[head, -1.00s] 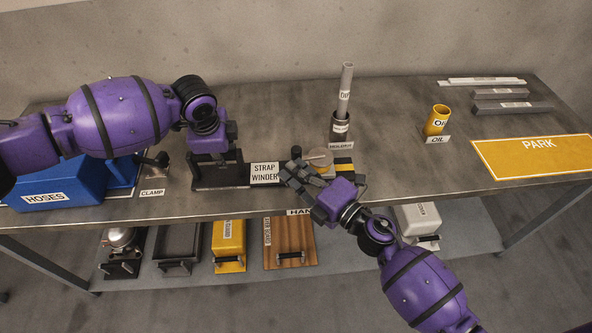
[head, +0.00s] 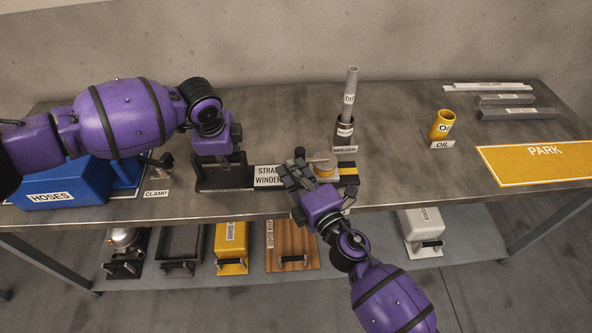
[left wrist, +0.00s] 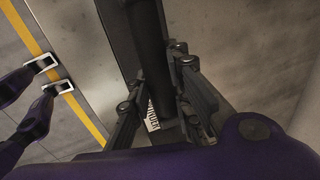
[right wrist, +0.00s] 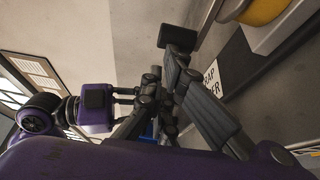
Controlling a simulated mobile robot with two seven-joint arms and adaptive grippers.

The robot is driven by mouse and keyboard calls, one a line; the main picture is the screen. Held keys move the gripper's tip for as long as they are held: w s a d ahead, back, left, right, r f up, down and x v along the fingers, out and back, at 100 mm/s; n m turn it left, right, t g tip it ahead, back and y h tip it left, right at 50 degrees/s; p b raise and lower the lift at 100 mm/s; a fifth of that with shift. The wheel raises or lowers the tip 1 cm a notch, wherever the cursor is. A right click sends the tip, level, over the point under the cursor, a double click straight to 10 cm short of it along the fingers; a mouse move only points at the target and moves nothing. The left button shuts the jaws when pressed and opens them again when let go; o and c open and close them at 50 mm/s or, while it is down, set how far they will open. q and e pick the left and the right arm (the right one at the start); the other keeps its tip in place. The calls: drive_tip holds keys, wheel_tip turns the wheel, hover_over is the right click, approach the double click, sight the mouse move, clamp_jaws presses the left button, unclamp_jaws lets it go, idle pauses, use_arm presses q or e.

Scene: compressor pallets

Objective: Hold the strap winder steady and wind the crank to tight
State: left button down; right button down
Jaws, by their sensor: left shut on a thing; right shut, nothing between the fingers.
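The strap winder sits mid-bench, with its white label (head: 268,176), a tan drum (head: 325,168) and a dark upright bracket (head: 238,172) at its left. A thin crank arm (head: 316,160) lies across the drum top, with a dark knob-like piece at its left end. My left gripper (head: 216,158) is shut on the dark bar of the bracket, which runs between its fingers in the left wrist view (left wrist: 150,50). My right gripper (head: 290,172) is shut and empty just left of the drum. It partly covers the label. I cannot tell whether it touches the crank.
A holder (head: 344,132) with a grey rod stands behind the drum. A yellow oil cup (head: 440,125) and yellow PARK mat (head: 540,163) are to the right. A blue hoses bin (head: 65,185) is at the left. The bench between holder and oil cup is clear.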

drive_tip(key=m+h, duration=0.1)
drive_tip(key=w+m+t+h, duration=0.1)
drive_tip(key=h, duration=0.1)
drive_tip(key=m+h, duration=0.1)
drive_tip(key=shift+w+a+h, duration=0.3)
drive_tip(key=shift+w+a, duration=0.05)
drive_tip(key=shift+a, duration=0.05)
drive_tip(key=shift+w+a, duration=0.2)
drive_tip(key=shift+w, duration=0.4)
drive_tip(key=w+m+h, duration=0.1)
drive_tip(key=w+h, duration=0.1)
drive_tip(key=w+m+h, duration=0.2)
drive_tip(key=h, duration=0.1)
drive_tip(key=shift+a, duration=0.2)
drive_tip(key=shift+w+d, duration=0.15)
drive_tip(key=shift+w, duration=0.3)
drive_tip(key=w+d, duration=0.3)
drive_tip(key=w, duration=0.2)
drive_tip(key=shift+w+d, duration=0.25)
drive_tip(key=shift+w, duration=0.1)
drive_tip(key=shift+w+d, duration=0.4)
drive_tip(key=shift+d, duration=0.15)
drive_tip(key=shift+s, duration=0.1)
